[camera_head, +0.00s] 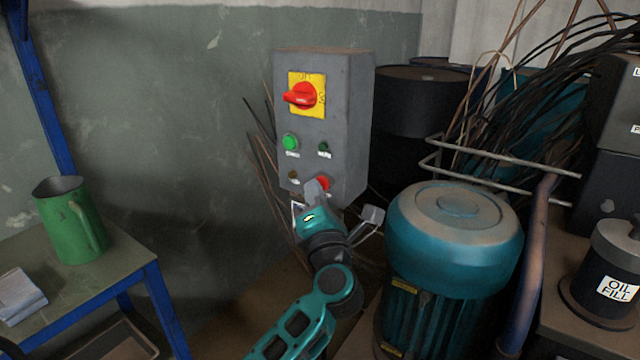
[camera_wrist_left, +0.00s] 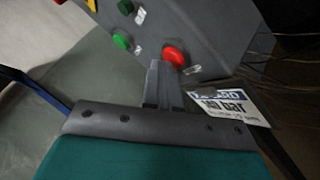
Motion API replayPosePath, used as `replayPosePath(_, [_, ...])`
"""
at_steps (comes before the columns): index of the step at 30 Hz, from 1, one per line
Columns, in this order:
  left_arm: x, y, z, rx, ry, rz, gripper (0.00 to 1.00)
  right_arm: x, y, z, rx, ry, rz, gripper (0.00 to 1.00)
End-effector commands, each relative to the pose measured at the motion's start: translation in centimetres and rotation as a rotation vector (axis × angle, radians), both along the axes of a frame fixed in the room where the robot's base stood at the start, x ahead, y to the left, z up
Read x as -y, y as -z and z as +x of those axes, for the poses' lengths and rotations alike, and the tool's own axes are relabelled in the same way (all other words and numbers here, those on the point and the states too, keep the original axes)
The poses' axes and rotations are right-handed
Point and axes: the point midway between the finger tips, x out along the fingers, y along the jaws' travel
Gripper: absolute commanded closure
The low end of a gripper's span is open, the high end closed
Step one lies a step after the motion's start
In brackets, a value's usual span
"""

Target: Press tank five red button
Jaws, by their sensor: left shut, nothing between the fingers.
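A grey control box (camera_head: 338,125) stands in the middle of the head view. Its red button (camera_head: 323,183) is low on the front face, and shows in the left wrist view (camera_wrist_left: 174,55) just beyond the fingertips. My left gripper (camera_head: 311,188) is shut and empty, its tips close to the red button. I cannot tell whether they touch it. A green button (camera_head: 290,142) sits higher on the box, also seen in the left wrist view (camera_wrist_left: 121,41). A red rotary switch on a yellow plate (camera_head: 307,95) is above. No tank number is readable. My right gripper is not in view.
A teal motor-like tank (camera_head: 455,235) stands right of my left arm, with a metal rail (camera_head: 500,160) and dark drums (camera_head: 415,110) behind. A green jug (camera_head: 70,220) stands on a blue-legged table at left. A white label (camera_wrist_left: 225,106) lies near the gripper.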

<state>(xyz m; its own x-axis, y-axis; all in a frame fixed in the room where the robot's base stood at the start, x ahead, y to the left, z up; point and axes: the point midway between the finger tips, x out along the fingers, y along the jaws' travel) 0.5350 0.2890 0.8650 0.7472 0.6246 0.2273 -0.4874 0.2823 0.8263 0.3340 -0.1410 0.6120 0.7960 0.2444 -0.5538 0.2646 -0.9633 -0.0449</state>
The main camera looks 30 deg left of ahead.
Motion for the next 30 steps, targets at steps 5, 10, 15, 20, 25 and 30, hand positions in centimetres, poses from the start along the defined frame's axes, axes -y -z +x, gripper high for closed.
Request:
replayPosePath(5, [0.0, -0.1, -0.9, -0.001, 0.003, -0.002, 1.0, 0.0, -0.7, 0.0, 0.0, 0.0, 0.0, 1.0])
replayPosePath(10, [0.0, 0.0, -1.5, 0.0, 0.001, 0.0, 1.0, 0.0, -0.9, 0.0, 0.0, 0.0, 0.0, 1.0])
replayPosePath(15, [0.0, 0.0, -1.5, 0.0, 0.001, 0.0, 1.0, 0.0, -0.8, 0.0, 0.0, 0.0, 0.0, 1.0])
replayPosePath(20, [-0.1, 0.0, -1.8, -0.001, 0.001, -0.001, 1.0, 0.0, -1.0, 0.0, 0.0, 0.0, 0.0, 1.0])
replayPosePath(25, [-0.2, -0.1, -3.4, -0.003, 0.001, -0.001, 1.0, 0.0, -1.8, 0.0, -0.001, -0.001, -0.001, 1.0])
replayPosePath(30, [-0.3, 0.0, -5.1, -0.003, 0.001, -0.001, 1.0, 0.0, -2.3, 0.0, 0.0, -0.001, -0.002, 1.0])
